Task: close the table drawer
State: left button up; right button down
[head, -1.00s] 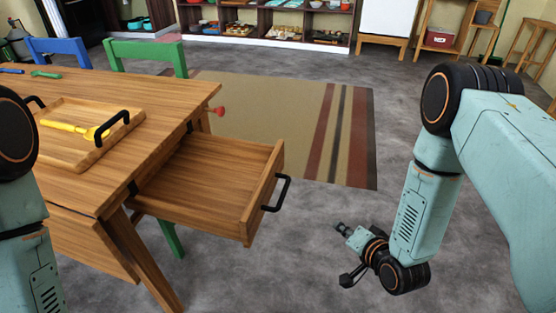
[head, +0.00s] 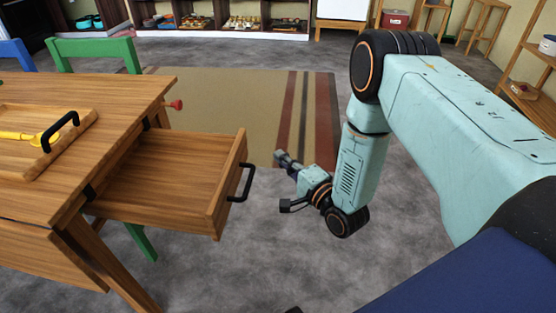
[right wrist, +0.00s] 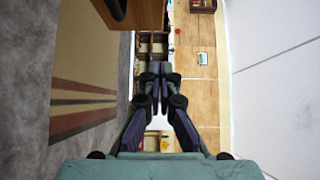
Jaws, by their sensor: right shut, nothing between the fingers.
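The table drawer (head: 170,175) is pulled well out of the wooden table (head: 100,165) and its inside is empty. A black handle (head: 243,183) is on its front panel. My right gripper (head: 279,156) is to the right of the handle in the head view, apart from it. Its fingers are shut with nothing between them. In the right wrist view the fingertips (right wrist: 157,68) meet, and the wooden drawer front (right wrist: 145,14) shows at the top with the dark handle (right wrist: 117,8) cut by the edge. My left gripper is out of view.
A tray (head: 80,140) with a black handle and a yellow tool lies on the table. A green chair (head: 95,52) stands behind the table. A striped rug (head: 220,105) and grey floor (head: 275,260) lie open around the drawer.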

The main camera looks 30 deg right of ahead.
jog(key=b, duration=0.2)
send_near(243, 136)
jog(key=w+d, duration=0.2)
jog(key=w, duration=0.2)
jog(key=shift+w+a+f+b, duration=0.15)
jog(key=shift+w+a+b, duration=0.25)
jog(key=shift+a, duration=0.1)
jog(key=shift+w+a+f+b, duration=0.25)
jog(key=shift+w+a, duration=0.15)
jog(key=shift+a, duration=0.1)
jog(key=shift+w+a+r, duration=0.15)
jog(key=shift+w+a, duration=0.15)
jog(key=shift+a, duration=0.1)
jog(key=shift+a, duration=0.1)
